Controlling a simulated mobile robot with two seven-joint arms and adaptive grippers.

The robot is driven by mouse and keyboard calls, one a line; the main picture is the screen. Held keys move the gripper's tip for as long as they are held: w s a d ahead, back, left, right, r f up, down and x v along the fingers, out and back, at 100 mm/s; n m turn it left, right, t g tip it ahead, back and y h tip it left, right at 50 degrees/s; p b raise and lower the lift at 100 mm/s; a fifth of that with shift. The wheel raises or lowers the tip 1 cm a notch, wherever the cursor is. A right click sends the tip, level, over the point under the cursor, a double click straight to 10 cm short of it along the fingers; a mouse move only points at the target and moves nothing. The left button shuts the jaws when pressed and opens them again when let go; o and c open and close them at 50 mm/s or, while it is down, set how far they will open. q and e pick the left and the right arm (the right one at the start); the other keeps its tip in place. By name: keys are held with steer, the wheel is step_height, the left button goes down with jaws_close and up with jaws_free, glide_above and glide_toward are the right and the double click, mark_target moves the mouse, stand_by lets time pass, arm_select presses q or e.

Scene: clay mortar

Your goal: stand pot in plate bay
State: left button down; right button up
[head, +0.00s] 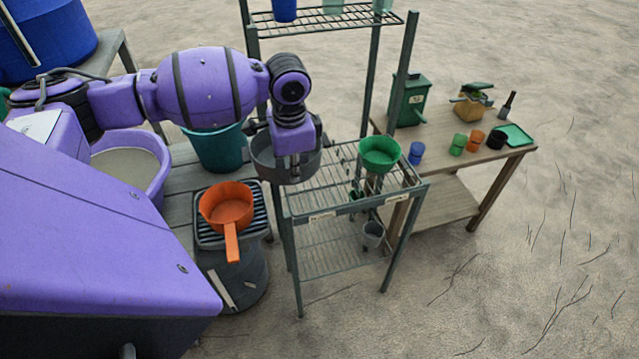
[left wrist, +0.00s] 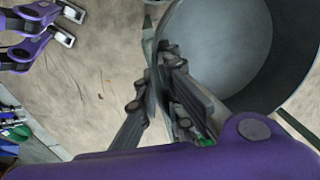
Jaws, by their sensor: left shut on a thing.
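A dark grey pot (head: 262,160) hangs at the left end of the metal wire rack, with its open top facing up in the head view. My left gripper (head: 295,168) is shut on its near wall. In the left wrist view, the fingers of my left gripper (left wrist: 172,68) pinch the rim of the grey pot (left wrist: 225,45). The rack's upper wire shelf (head: 330,190) lies beside and below the pot. I cannot tell whether the pot touches it, nor make out a marked plate bay.
A green bowl (head: 380,152) sits at the shelf's right end. An orange saucepan (head: 226,206) stands on a black grate at left, near a teal bucket (head: 216,148). A wooden table (head: 440,150) with several cups is at right. The shelf's middle looks clear.

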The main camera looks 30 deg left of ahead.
arm_select(q)
steer(key=w+f, duration=0.2)
steer(key=w+d+f, duration=0.1)
steer(key=w+f, duration=0.1)
steer(key=w+d+f+b, duration=0.1)
steer(key=w+f, duration=0.1)
steer(key=shift+w+d+f, duration=0.15)
steer(key=shift+w+f, duration=0.05)
steer(key=shift+w, duration=0.1)
steer(key=f, duration=0.3)
steer(key=shift+w+d+f, duration=0.1)
steer(key=shift+w+f, duration=0.1)
steer(key=shift+f, duration=0.1)
steer(key=c, duration=1.9)
jaws_free()
